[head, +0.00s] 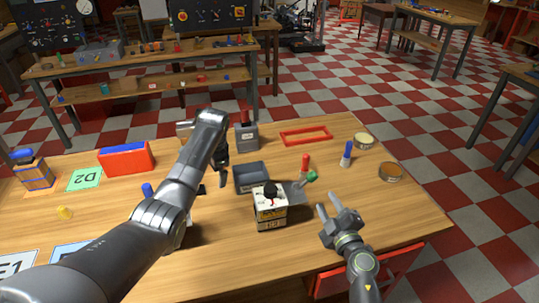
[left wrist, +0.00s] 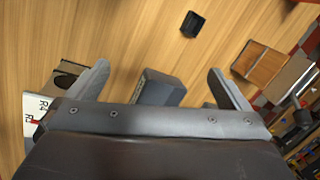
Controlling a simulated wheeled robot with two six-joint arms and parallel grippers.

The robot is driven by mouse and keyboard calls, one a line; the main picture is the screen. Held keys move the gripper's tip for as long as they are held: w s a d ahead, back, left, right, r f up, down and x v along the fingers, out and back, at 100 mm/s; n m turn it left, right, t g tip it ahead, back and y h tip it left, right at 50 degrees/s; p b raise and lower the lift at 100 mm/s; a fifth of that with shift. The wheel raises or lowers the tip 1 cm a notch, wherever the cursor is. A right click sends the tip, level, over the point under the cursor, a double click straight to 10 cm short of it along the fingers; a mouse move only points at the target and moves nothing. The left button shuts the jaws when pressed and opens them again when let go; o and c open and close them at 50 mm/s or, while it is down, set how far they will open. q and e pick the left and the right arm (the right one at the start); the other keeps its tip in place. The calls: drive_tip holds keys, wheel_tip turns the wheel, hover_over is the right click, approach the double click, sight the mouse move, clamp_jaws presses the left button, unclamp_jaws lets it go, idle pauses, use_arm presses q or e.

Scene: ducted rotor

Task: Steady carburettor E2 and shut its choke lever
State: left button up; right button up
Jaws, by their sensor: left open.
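A boxy white unit (head: 270,212) with a black knob on top stands upright near the middle of the table. A grey plate and a lever with a green tip (head: 312,177) show at its right side. It looks like the carburettor, but I cannot read an E2 mark on it. My left gripper (head: 221,174) is open, points down and is behind and left of this unit, apart from it. In the left wrist view its fingers (left wrist: 160,82) are spread with nothing gripped. My right gripper (head: 329,204) is open and empty, right of the unit, fingers towards the lever.
A dark tray (head: 251,178) lies just behind the unit. A grey block (head: 246,137), a red frame (head: 305,134), red (head: 305,165) and blue (head: 346,153) upright pieces and round tins (head: 391,172) stand around. A red-blue box (head: 125,159) is at left.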

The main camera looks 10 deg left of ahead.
sight(272, 198)
use_arm(q)
drive_tip(key=s+d+r+m+g+h, duration=0.15)
drive_tip(key=d+r, duration=0.25)
drive_tip(key=d, duration=0.5)
drive_tip(key=d+r+m+h, duration=0.1)
drive_tip(key=d+r+m, duration=0.3)
drive_tip(key=d, duration=0.6)
drive_tip(key=shift+n, duration=0.45)
wheel_tip(272, 198, down, 16)
drive_tip(key=shift+s+a+f, duration=0.1)
drive_tip(key=shift+a+f, duration=0.05)
drive_tip(key=shift+f, duration=0.1)
drive_tip(key=shift+c, duration=0.4)
drive_tip(key=c, duration=1)
drive_tip(key=shift+o, duration=0.2)
